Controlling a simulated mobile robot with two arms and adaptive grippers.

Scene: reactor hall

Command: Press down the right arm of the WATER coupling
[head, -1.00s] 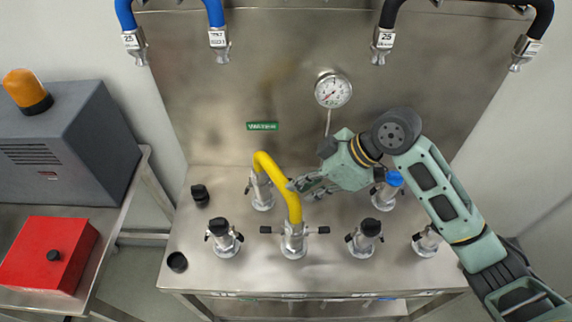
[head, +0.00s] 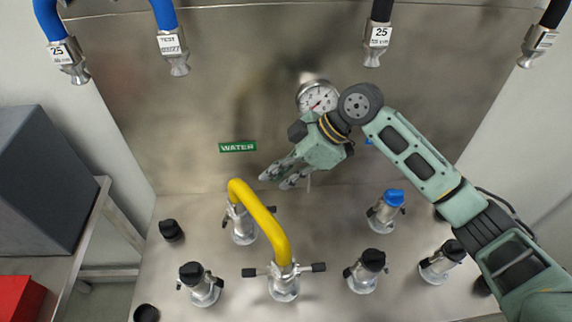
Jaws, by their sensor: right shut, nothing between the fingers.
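A green WATER label (head: 237,146) is on the steel back panel. Below it, a silver coupling (head: 243,226) stands on the bench with one end of a bent yellow hose (head: 262,214) on it. A short dark arm (head: 272,209) shows at its right side. My right gripper (head: 276,181) is shut and empty. In the picture its fingertips are just above the rear coupling's right arm, apparently apart from it. My left gripper is out of view.
Black-capped couplings (head: 200,287) and (head: 366,272) flank the front coupling. A blue-capped coupling (head: 385,212) stands right of the hose. A pressure gauge (head: 318,97) is behind my right wrist. Labelled hose ends (head: 173,52) hang above. Loose black caps (head: 171,230) lie at the left.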

